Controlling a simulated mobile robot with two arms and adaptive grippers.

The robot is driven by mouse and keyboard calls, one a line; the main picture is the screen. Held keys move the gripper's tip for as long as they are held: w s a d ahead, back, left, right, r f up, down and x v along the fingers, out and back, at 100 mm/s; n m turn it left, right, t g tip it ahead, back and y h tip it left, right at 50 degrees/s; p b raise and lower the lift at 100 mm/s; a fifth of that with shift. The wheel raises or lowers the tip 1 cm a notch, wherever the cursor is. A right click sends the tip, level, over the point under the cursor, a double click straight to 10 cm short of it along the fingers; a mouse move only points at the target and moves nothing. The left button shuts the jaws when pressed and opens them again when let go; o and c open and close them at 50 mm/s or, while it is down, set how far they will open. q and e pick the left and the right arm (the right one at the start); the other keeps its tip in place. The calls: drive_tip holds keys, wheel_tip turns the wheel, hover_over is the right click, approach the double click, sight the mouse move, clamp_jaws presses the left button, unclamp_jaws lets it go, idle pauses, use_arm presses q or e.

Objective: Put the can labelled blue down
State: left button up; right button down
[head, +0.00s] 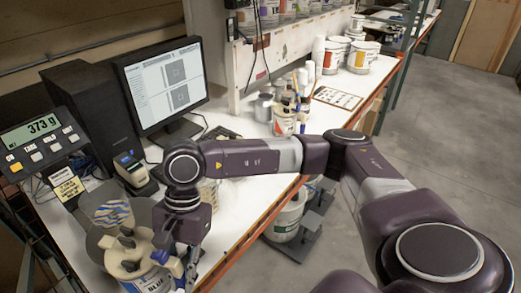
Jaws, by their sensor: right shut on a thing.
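The can labelled blue (148,284) is at the lower left, with a cream lid, dark knobs on top and a white label reading "BLUE". It is cut off by the bottom edge of the head view. My right gripper (176,267) reaches down at its right side and is shut on it. The can's base is hidden, so I cannot tell whether it touches what is below. My left gripper is not in view.
A scale display (43,128) reading 373 g stands at the left. A monitor (165,85) and a small labelled device (133,172) stand behind. Brushes in a container (285,122) and paint cans (362,57) stand farther along the bench (232,215), whose front strip is partly clear.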

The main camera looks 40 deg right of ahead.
drive_tip(key=s+d+f+n+g+h, duration=0.2)
drive_tip(key=s+d+f+n+h, duration=0.1)
drive_tip(key=d+f+n, duration=0.5)
drive_tip(key=s+d+n, duration=0.1)
drive_tip(key=n, duration=0.2)
drive_tip(key=shift+s+d+f+h, duration=0.3)
drive_tip(key=shift+s+d+f, duration=0.05)
drive_tip(key=shift+s+f, duration=0.05)
